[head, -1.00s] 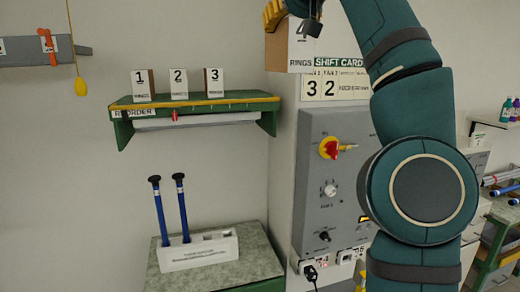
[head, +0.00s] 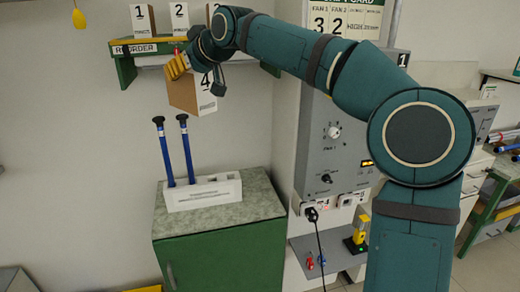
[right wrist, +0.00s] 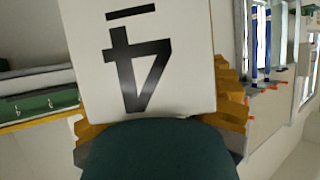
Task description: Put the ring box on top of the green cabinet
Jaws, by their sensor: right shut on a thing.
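The ring box (head: 187,95), a brown carton with a white front marked 4, is held in the air by my right gripper (head: 192,66). The gripper's yellow fingers are shut on it. In the right wrist view the white face with the 4 (right wrist: 145,60) fills the middle, with yellow finger pads on both sides. The green cabinet (head: 225,255) stands below, with a speckled grey-green top (head: 255,197). The box is above the cabinet and apart from it, in front of the shelf in the picture. My left gripper is not in view.
A white holder (head: 203,194) with two upright blue rods (head: 187,150) stands on the cabinet top's back-left part. The top's front and right are bare. A green shelf (head: 125,67) with numbered boxes hangs behind. A grey control panel (head: 337,145) is at the right.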

